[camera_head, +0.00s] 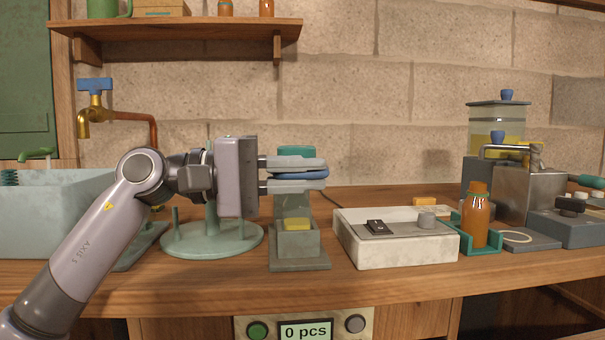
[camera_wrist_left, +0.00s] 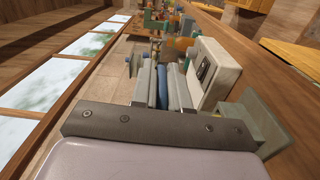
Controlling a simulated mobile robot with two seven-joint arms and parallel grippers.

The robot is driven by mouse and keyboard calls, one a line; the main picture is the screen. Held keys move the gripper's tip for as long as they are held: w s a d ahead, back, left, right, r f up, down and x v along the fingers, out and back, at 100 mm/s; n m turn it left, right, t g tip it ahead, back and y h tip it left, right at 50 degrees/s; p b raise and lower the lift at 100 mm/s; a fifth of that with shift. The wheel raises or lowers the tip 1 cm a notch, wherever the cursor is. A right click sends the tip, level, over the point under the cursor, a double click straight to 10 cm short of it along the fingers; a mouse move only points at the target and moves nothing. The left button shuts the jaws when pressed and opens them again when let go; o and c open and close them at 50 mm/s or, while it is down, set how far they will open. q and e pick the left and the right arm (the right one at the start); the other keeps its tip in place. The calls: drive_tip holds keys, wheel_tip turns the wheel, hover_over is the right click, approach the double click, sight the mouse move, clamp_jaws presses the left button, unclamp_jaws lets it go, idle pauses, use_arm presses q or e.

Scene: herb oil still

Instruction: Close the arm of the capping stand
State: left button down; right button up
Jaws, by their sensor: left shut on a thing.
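The capping stand (camera_head: 300,262) stands near the middle of the bench, with a grey base, a small yellow-marked block low in it and a teal part (camera_head: 297,152) at its top. My left gripper (camera_head: 322,172) comes in from the left at the upper part of the stand. Its fingers are shut on a blue piece (camera_head: 312,174), which looks like the stand's arm. The blue piece also shows between the fingers in the left wrist view (camera_wrist_left: 162,85). The fingers hide much of the arm, so its exact angle cannot be told. My right gripper does not show.
A pale tray (camera_head: 400,255) with a dark switch-like item is to the right, then an orange bottle (camera_head: 475,222) in a teal holder. A green round stand (camera_head: 212,240) and a stone basin (camera_head: 60,215) are to the left. A shelf (camera_head: 190,30) hangs above.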

use_arm(q)
drive_tip(key=c, duration=1.1)
unclamp_jaws()
drive_tip(key=shift+f, duration=0.2)
drive_tip(key=v, duration=0.7)
drive_tip(key=shift+a+p, duration=0.1)
drive_tip(key=shift+p, duration=0.2)
